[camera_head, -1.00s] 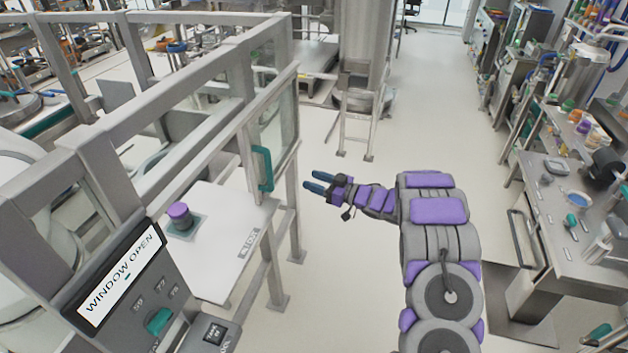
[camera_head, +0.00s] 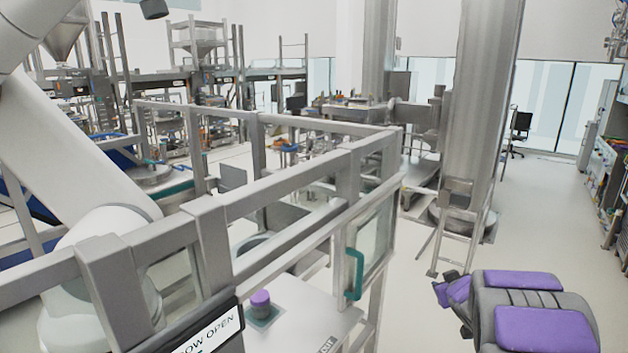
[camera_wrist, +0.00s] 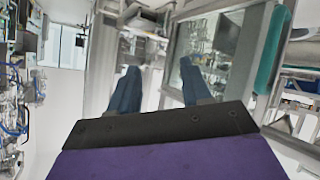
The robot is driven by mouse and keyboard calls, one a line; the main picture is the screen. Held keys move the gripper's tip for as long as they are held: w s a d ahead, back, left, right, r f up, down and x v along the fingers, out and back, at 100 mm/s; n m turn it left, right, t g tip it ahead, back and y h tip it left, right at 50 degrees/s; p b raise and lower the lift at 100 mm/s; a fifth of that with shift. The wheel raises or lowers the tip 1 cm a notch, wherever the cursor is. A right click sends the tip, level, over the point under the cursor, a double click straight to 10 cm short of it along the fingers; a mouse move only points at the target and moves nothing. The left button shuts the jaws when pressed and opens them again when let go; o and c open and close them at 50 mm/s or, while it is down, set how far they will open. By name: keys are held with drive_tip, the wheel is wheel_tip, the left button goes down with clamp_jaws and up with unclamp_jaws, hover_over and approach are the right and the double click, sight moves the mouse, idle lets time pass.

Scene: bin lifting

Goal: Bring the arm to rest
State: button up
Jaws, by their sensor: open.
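My arm (camera_head: 535,310), grey with purple pads, is folded at the bottom right of the head view. My gripper's fingers are hidden in that view. In the wrist view my gripper (camera_wrist: 160,88) shows two blue fingers spread apart with nothing between them. A glass window with a teal handle (camera_head: 354,273) stands left of my arm, with a visible gap in the head view. The teal handle also shows at the right of the wrist view (camera_wrist: 272,50).
A sign (camera_head: 210,335) ends in "OW OPEN". A steel column (camera_head: 478,110) with a ladder stands beyond my arm. Open floor (camera_head: 540,225) lies at the right.

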drive_tip(key=s+a+f+m+g+b, duration=0.1)
drive_tip(key=s+a+g, duration=0.3)
drive_tip(key=s, duration=1.3)
drive_tip(key=s+a+f+g+y+b, duration=0.1)
drive_tip(key=s+a+f+g+b, duration=0.2)
drive_tip(key=s+a, duration=0.7)
drive_tip(key=s+a+f+m+g+y+b, duration=0.1)
drive_tip(key=s+a+g, duration=0.5)
drive_tip(key=s, duration=1.7)
drive_tip(key=shift+s+a+f+m+g+b, duration=0.3)
drive_tip(key=shift+s+a+f+g+b, duration=0.1)
drive_tip(key=shift+a+f+b, duration=0.25)
